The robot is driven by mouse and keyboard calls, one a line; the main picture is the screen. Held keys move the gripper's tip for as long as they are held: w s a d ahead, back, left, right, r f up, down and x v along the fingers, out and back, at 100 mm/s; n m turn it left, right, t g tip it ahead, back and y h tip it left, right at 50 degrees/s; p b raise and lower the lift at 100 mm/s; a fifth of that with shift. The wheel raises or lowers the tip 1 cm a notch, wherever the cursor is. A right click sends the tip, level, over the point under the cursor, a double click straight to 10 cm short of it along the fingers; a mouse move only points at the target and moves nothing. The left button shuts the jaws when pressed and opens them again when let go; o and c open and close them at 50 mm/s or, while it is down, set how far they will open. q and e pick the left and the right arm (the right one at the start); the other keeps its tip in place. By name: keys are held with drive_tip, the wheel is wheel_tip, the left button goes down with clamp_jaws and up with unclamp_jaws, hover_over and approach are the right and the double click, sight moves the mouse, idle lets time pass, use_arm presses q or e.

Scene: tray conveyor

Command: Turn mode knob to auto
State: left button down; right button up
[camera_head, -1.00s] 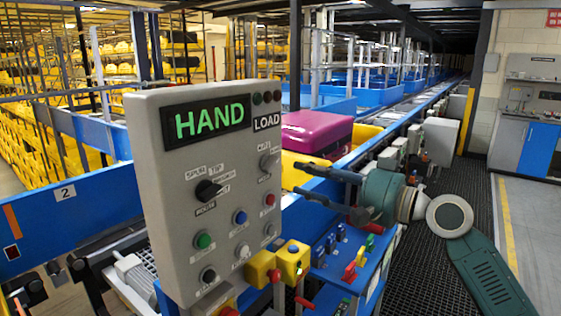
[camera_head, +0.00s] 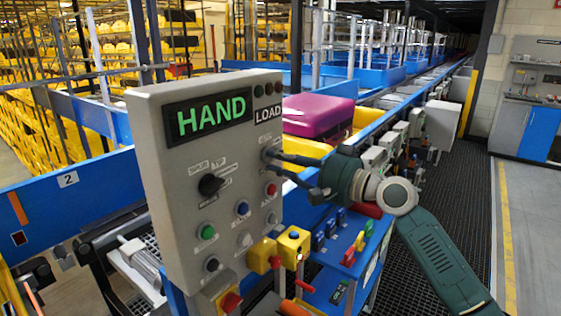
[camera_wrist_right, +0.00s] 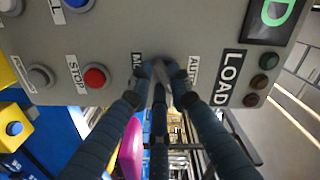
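The grey control panel (camera_head: 180,110) stands upright at centre left, its green display (camera_head: 209,115) reading HAND. The mode knob (camera_wrist_right: 158,68) sits at the panel's upper right in the head view, below the LOAD label. In the right wrist view it lies between the words MODE and AUTO, mostly hidden by fingers. My right gripper (camera_head: 269,163) is at the panel with its fingers apart, one tip above and one below the knob; it also shows in the wrist view (camera_wrist_right: 162,75). I cannot tell whether the fingers touch the knob.
A black knob (camera_head: 210,185) and several coloured push buttons cover the panel. Yellow button boxes (camera_head: 293,241) stick out below right. A magenta suitcase (camera_head: 318,116) lies in a yellow tray behind. A blue conveyor (camera_head: 405,115) runs to the back. The aisle at right is clear.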

drive_tip(key=shift+f+n+b, duration=0.2)
drive_tip(key=shift+n+b, duration=0.1)
drive_tip(key=shift+b, duration=0.25)
clamp_jaws()
drive_tip(key=shift+w+d+r+n+b, duration=0.1)
drive_tip(key=shift+w+n+b, duration=0.05)
drive_tip(key=shift+n+b, duration=2.6)
drive_tip(key=shift+w+d+r+n+b, duration=0.1)
drive_tip(key=shift+n+b, duration=2.55)
drive_tip(key=shift+n, duration=0.2)
drive_tip(key=o, duration=0.9)
unclamp_jaws()
drive_tip(key=shift+r, duration=0.1)
